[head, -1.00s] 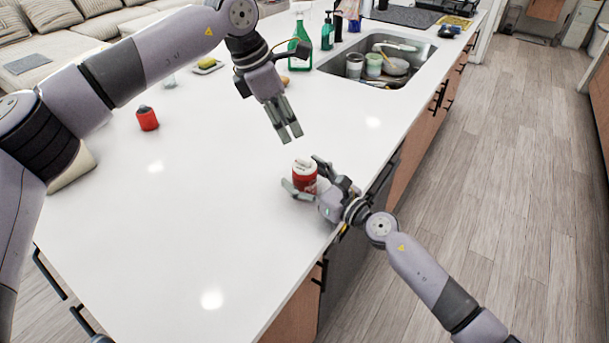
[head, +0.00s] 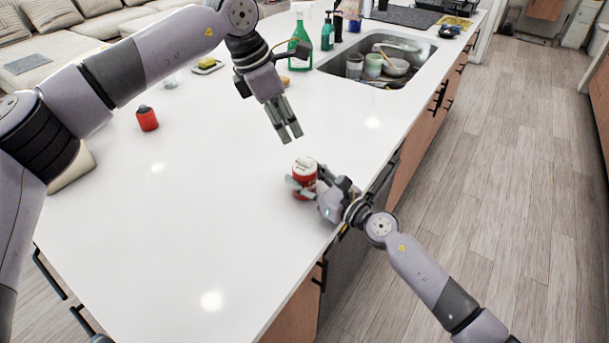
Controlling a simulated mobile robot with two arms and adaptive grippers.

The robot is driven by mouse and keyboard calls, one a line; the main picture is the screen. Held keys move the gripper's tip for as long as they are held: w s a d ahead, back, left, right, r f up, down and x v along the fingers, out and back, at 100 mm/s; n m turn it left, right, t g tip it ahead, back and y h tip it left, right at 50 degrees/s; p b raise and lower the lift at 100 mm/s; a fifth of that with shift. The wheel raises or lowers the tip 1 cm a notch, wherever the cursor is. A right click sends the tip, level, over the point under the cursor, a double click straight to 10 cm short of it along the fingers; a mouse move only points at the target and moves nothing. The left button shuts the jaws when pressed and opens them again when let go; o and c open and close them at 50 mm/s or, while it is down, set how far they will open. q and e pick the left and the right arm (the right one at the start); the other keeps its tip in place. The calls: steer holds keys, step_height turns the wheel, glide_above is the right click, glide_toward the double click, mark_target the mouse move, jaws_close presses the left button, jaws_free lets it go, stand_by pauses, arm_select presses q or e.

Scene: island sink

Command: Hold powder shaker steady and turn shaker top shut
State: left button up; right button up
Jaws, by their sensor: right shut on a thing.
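The powder shaker (head: 303,183) is a small red container with a white top. It stands upright on the white island counter near its right edge. My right gripper (head: 303,186) reaches it from the right, low on the body, and is shut on it with fingers on either side. My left gripper (head: 290,134) hangs above and slightly left of the shaker, fingers pointing down, apart from the top. Its two fingers look close together, but from this angle I cannot tell whether they are open or shut. The details of the shaker top are too small to see.
A red container with a dark top (head: 147,118) stands at the left of the counter (head: 190,220). The counter left of the shaker is clear.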

mark_target(303, 157)
arm_select(q)
steer(key=shift+o, duration=1.3)
steer(key=shift+s+n, duration=0.1)
steer(key=shift+n, duration=0.2)
steer(key=shift+o, duration=0.5)
steer(key=shift+s+d+r+n, duration=0.1)
steer(key=shift+s+d+n, duration=0.1)
steer(key=shift+s+n, duration=0.45)
steer(key=d+f+n, duration=0.1)
steer(key=f+n, duration=0.1)
steer(key=f, duration=0.1)
steer(key=w+d+f+n+t+y, duration=0.1)
steer(key=f+n, duration=0.1)
steer(key=f, duration=0.1)
steer(key=w+d+f+n+t, duration=0.1)
steer(key=f+n, duration=0.1)
steer(key=f, duration=0.1)
steer(key=shift+w+f, duration=0.15)
steer(key=shift+w, duration=0.05)
steer(key=shift+c, duration=0.5)
steer(key=shift+a+t, duration=0.1)
steer(key=shift+t, duration=0.2)
steer(key=c, duration=1.1)
